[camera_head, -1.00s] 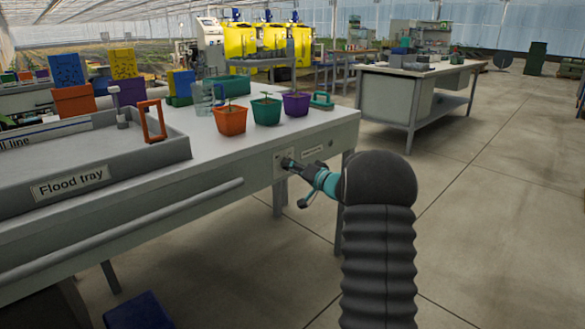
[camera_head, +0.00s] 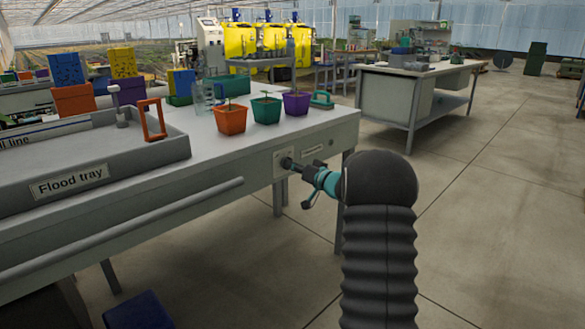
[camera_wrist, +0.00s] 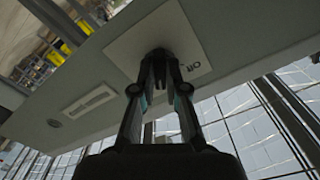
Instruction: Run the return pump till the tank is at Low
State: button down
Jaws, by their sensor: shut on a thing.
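My gripper (camera_head: 297,168) is at the front face of the grey bench, at a small pale switch plate (camera_head: 280,162). In the wrist view the fingertips (camera_wrist: 158,62) are closed together on a dark knob at the middle of the plate (camera_wrist: 125,44); the fingers hide most of the knob. The word "Off" shows on the plate, right of the fingers. A grey flood tray (camera_head: 155,170), labelled "Flood tray", stands on the bench at left. Part of a "line" label shows inside it. I cannot tell its water level. No tank marked "Low" is readable.
Orange (camera_head: 231,119), green (camera_head: 266,110) and purple (camera_head: 296,102) plant pots stand on the bench, beside a clear container (camera_head: 203,97). A rail (camera_head: 120,230) runs along the bench front. A second bench (camera_head: 385,92) stands behind. The floor at right is clear.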

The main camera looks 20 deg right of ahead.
jog(key=shift+n+b, duration=3.8)
jog(key=shift+n, duration=3.8)
jog(key=c, duration=1.2)
grip_release()
jog(key=v, duration=1.2)
